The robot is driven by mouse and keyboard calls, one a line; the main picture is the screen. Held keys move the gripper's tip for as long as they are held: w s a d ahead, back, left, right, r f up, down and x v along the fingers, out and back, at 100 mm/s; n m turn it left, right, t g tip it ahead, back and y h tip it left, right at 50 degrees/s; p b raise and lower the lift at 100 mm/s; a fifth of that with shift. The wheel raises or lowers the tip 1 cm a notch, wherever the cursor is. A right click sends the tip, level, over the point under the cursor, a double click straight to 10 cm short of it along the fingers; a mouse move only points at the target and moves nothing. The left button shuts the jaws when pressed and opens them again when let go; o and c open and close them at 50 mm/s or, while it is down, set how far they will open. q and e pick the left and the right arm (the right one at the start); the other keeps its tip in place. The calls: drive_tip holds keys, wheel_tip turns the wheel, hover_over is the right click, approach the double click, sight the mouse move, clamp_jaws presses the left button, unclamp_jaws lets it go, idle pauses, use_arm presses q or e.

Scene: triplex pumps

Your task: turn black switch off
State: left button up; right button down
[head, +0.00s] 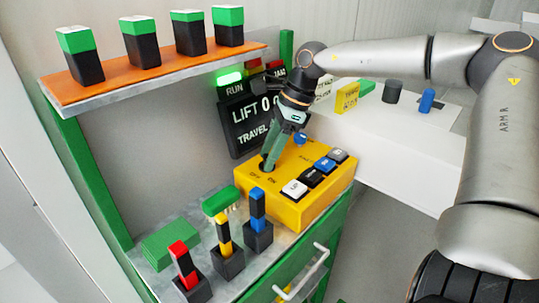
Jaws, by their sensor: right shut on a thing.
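The yellow control box (312,209) stands on the grey bench top, with OFF and ON markings near its left corner. My right gripper (269,164) reaches down from above to that corner. Its fingers are shut on the black switch (264,170), which they mostly hide. Only a dark bit shows at the fingertips, so I cannot tell which way the switch points. My left gripper is not in view.
The box also carries a blue knob (300,138) and several buttons, including a white one (294,188). Red, yellow and blue-topped levers stand in front. Behind is a lit RUN/LIFT/TRAVEL panel (239,139). An orange shelf (170,72) holds green-topped blocks at upper left.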

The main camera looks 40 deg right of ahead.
drive_tip(key=shift+f+m+h+b, duration=0.1)
drive_tip(key=shift+m+h+b, duration=0.2)
drive_tip(key=shift+m+b, duration=0.45)
drive_tip(key=m+t+b, duration=0.1)
drive_tip(key=m+b, duration=0.1)
drive_tip(key=shift+f+m+h, duration=0.1)
drive_tip(key=shift+m+h, duration=0.25)
drive_tip(key=shift+h, duration=0.05)
drive_tip(key=shift+s+a+m+t+h+b, duration=0.1)
drive_tip(key=shift+m+t+h+b, duration=0.25)
drive_tip(key=shift+m+b, duration=0.55)
use_arm(q)
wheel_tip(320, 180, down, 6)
drive_tip(key=b, duration=0.2)
use_arm(e)
drive_tip(key=shift+m+h, duration=0.35)
drive_tip(key=shift+m, duration=0.75)
drive_tip(key=shift+a+r+m+t+h+b, duration=0.1)
drive_tip(key=shift+m+t+h+b, duration=0.1)
drive_tip(key=shift+m+b, duration=0.3)
drive_tip(key=shift+r+m+t+h+b, duration=0.1)
drive_tip(key=shift+m+h+b, duration=0.15)
drive_tip(key=shift+m, duration=0.35)
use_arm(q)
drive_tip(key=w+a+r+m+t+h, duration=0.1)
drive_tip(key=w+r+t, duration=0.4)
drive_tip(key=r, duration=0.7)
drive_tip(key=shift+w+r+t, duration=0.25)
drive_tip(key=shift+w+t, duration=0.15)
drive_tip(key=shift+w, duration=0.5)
